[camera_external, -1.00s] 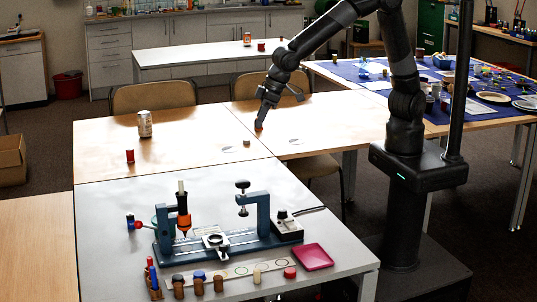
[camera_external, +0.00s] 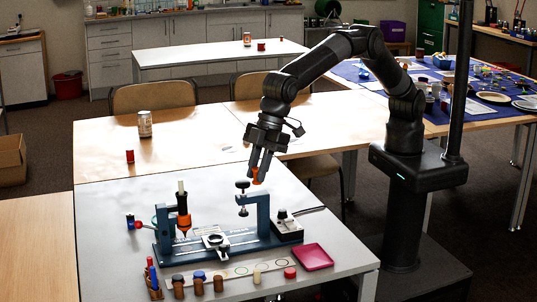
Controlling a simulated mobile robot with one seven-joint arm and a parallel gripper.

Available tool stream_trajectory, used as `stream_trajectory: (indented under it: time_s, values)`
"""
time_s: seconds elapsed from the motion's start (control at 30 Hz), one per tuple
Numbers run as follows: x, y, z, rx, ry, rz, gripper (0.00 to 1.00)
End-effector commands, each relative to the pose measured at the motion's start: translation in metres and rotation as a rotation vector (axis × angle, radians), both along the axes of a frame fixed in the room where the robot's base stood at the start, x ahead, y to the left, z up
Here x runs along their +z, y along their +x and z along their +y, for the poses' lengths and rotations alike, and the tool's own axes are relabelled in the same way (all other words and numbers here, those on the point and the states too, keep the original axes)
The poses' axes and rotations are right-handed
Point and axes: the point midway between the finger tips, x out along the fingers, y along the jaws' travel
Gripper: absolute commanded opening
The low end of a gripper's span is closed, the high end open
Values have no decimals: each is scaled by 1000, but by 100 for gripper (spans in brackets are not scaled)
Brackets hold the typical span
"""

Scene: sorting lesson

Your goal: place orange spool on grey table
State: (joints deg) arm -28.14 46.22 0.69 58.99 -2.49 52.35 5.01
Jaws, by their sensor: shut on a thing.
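My gripper (camera_external: 259,178) is shut on the orange spool (camera_external: 259,174). It holds the spool in the air, close to the top of the clamp post at the right end of the blue fixture. The fingers hide part of the spool. The grey table (camera_external: 110,240) fills the front of the view, and its right back part lies below and behind my gripper. I cannot tell the exact height of the spool above it.
A blue fixture (camera_external: 205,249) with an upright orange-and-black tool stands mid-table. A pink tray (camera_external: 313,257) and a row of small pieces lie in front. A red spool (camera_external: 130,157) and a can (camera_external: 145,123) stand on the wooden tables.

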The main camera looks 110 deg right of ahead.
Motion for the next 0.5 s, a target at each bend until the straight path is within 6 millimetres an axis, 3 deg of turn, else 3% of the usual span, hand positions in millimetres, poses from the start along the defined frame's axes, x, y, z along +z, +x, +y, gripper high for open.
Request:
stream_trajectory:
  time_s: [0.03, 0.2, 0.47, 0.5]
  values:
    - [-2, 0, 15, 25, 0, 0, 0]
    - [-5, -2, 51, 91, -1, 0, 0]
    - [-8, -8, 91, 164, -1, 0, 0]
    - [-20, -8, 88, 161, -4, 2, 0]
